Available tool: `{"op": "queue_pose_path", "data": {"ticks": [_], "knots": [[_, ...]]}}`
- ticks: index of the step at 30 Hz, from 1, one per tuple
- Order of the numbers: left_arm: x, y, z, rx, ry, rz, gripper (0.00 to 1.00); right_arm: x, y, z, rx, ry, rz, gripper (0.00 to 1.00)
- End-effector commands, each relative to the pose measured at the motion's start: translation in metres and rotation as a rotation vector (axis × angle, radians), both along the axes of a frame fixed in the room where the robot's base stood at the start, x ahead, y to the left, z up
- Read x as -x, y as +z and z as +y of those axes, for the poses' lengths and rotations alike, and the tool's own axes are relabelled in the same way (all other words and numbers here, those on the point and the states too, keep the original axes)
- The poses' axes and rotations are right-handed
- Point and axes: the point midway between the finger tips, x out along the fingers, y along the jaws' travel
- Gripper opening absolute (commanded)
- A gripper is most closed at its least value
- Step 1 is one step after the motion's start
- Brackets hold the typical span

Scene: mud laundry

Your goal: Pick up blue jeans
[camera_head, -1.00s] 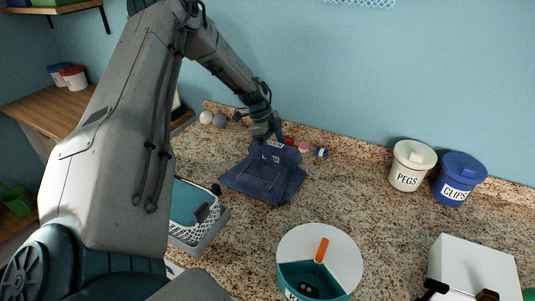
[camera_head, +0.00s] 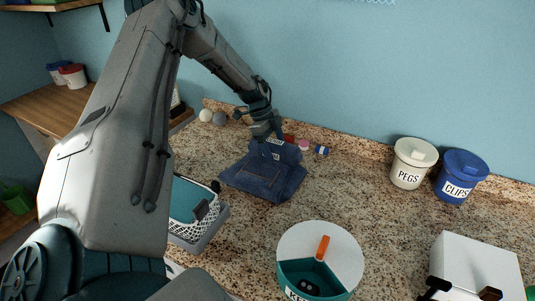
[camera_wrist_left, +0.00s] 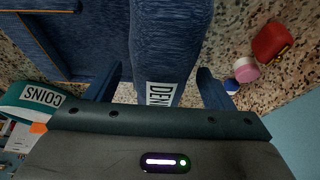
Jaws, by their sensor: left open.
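The blue jeans (camera_head: 262,178) lie folded on the speckled countertop in the head view, below the end of my left arm. In the left wrist view the denim (camera_wrist_left: 60,45) fills the upper left, and a raised blue part with a white label reading "DEN" (camera_wrist_left: 160,94) runs down the middle. My left gripper (camera_wrist_left: 158,78) is open, with one finger on each side of that raised part. I cannot tell whether the fingers touch it. In the head view my left gripper (camera_head: 267,133) is at the back edge of the jeans. My right gripper is not in view.
A white-and-teal round container (camera_head: 344,257) stands at the front.

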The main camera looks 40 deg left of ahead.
Motion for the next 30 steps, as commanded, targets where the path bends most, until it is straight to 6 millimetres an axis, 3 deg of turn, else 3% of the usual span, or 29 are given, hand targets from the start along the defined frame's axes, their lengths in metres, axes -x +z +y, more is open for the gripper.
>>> {"op": "queue_pose_path", "data": {"ticks": [5,17,30], "knots": [[0.0,0.0002,0.0001,0.0,0.0,0.0,0.75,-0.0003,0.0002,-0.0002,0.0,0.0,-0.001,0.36],[0.0001,0.0001,0.0,0.0,0.0,0.0,0.0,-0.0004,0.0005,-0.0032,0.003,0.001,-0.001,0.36],[-0.0003,0.0046,0.0,0.0,0.0,-0.001,0.0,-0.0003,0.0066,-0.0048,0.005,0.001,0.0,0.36]]}}
